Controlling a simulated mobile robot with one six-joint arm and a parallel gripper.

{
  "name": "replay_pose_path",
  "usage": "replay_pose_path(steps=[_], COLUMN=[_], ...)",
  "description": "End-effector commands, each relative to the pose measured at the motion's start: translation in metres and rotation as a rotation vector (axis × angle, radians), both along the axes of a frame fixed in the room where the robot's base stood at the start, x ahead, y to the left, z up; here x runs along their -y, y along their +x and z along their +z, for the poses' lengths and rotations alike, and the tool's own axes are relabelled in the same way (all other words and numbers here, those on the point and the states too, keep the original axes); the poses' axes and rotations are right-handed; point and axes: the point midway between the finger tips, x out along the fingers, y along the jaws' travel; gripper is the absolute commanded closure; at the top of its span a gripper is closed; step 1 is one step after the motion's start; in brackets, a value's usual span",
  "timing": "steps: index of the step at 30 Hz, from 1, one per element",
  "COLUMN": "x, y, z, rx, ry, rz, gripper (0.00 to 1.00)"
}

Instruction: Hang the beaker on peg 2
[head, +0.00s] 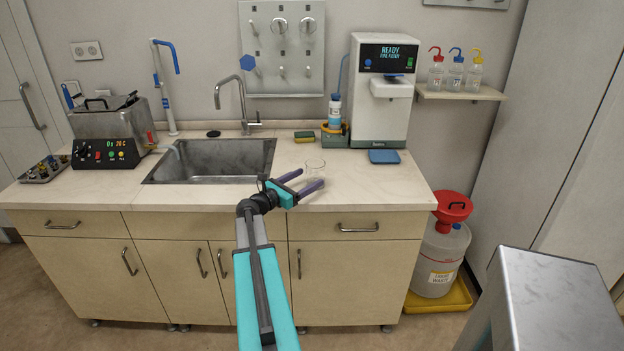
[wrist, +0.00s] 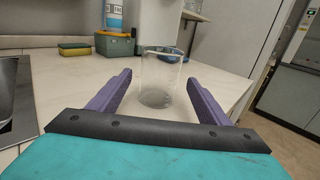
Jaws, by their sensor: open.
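A clear glass beaker (head: 316,166) stands upright on the countertop right of the sink. In the wrist view the beaker (wrist: 160,80) is centred between and just beyond my two purple fingers. My gripper (head: 308,180) is open, low over the counter, with nothing held. The grey pegboard (head: 282,72) hangs on the wall behind the sink, with pegs in rows. Two glass vessels seem to hang on its upper row, at the middle and right. The peg numbers are too small to read, so I cannot tell which is peg 2.
The sink (head: 212,160) with its tap (head: 243,100) lies left of the beaker. Sponges (head: 304,137), a green caddy (head: 335,135) and a white water dispenser (head: 380,95) stand behind it. A blue pad (head: 384,157) lies to the right. The front right counter is clear.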

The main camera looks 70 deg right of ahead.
Motion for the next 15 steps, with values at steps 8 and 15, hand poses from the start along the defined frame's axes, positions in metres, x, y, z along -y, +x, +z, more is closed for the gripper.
replay_pose_path(steps=[8, 15], x=[-0.044, -0.066], y=[0.018, 0.028], z=[-0.001, 0.000], rx=[0.000, 0.000], ry=[0.000, 0.000], rz=[0.002, 0.001], gripper=[0.29, 0.29])
